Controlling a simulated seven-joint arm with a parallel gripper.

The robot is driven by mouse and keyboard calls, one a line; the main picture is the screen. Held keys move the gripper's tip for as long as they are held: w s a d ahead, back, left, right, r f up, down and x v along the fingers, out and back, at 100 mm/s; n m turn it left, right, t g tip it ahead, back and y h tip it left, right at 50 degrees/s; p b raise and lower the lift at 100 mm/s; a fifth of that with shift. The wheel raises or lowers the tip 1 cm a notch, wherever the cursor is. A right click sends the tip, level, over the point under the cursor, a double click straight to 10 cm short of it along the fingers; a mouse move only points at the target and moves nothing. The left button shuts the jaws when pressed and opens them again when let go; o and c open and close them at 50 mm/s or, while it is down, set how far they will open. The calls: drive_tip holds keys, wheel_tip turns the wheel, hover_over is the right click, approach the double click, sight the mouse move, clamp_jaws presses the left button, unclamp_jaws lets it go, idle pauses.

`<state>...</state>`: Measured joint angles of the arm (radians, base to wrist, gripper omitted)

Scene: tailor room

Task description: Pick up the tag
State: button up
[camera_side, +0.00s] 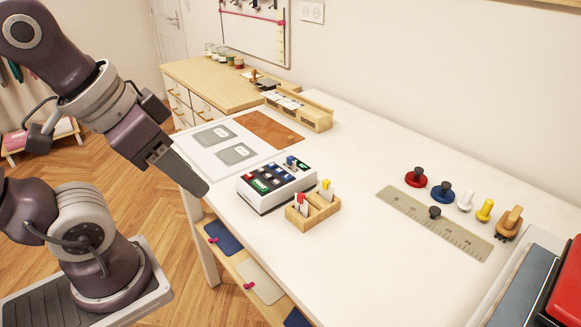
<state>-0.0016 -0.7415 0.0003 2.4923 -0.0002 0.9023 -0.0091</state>
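A small wooden holder (322,216) stands on the white table, just in front of a white box with small coloured pieces on top. Two small white tag-like pieces stand upright in its slots. One has a red top (301,201), the other a yellow top (327,188). I cannot tell which one is the tag. My gripper (198,186) is near the table's left edge, pointing down and to the right. It is left of the holder and apart from it. I see no object in it, and its finger gap is not clear from this side.
The white box (268,205) stands between my gripper and the holder. A metal ruler (420,217) and several knobbed pieces lie to the right. A brown mat (266,130) and grey cards (237,153) lie at the back left.

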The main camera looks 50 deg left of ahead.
drive_tip(key=w+a+r+n+g, duration=0.1)
drive_tip(key=w+r+n, duration=0.2)
drive_tip(key=w, duration=0.3)
drive_tip(key=n+g, duration=0.5)
drive_tip(key=n, duration=1)
hover_over(290, 157)
wheel_tip(290, 157, down, 14)
drive_tip(key=shift+r, duration=0.1)
wheel_tip(290, 157, down, 7)
drive_tip(key=shift+w+f, duration=0.1)
clamp_jaws()
